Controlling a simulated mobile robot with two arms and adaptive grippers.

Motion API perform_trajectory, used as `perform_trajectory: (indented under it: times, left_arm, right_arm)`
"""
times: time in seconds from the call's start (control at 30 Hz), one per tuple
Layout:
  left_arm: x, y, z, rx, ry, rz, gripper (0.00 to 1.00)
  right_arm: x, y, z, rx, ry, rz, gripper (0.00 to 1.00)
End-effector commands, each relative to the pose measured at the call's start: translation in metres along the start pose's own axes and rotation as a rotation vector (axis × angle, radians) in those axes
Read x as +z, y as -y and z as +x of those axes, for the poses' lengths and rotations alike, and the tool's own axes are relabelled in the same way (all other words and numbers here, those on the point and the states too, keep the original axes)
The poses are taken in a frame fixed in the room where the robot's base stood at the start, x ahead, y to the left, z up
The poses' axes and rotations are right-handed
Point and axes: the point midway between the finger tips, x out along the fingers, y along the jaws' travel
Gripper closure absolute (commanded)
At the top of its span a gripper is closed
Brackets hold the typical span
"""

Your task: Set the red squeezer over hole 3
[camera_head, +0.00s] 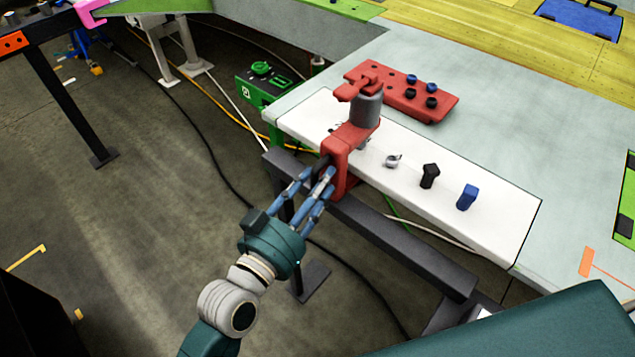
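The red squeezer (341,158) stands upright at the near edge of the white panel (491,197), left of the panel's middle. Its red C-shaped frame reaches over the edge, with a grey cylinder (367,107) on top. My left gripper (322,177) comes from below left, its blue fingers closed around the squeezer's near side. A small dark hole (331,130) shows on the panel left of the squeezer. I cannot tell which hole is number 3; the squeezer hides part of the panel. My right gripper is not in view.
Right of the squeezer, a small grey piece (393,161), a black piece (430,175) and a blue piece (467,197) stand in a row on the panel. A red block (436,108) with black and blue knobs lies behind. A dark beam (400,244) runs below the near edge.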

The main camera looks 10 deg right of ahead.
Motion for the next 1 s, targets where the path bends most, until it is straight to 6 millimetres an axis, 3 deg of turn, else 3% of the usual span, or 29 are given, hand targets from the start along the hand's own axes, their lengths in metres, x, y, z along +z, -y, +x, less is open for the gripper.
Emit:
perform_trajectory:
  times: [0.27, 0.7, 1.0]
  left_arm:
    - [0.001, 0.0, -0.017, -0.001, 0.002, 0.002, 0.63]
    - [0.002, 0.0, -0.103, 0.001, 0.004, 0.002, 0.63]
    - [0.0, 0.0, -0.12, 0.0, 0.0, -0.001, 0.63]
  right_arm:
    - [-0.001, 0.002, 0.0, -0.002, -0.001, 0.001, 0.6]
    - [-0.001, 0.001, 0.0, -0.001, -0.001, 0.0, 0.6]
    - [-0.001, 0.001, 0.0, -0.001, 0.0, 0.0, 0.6]
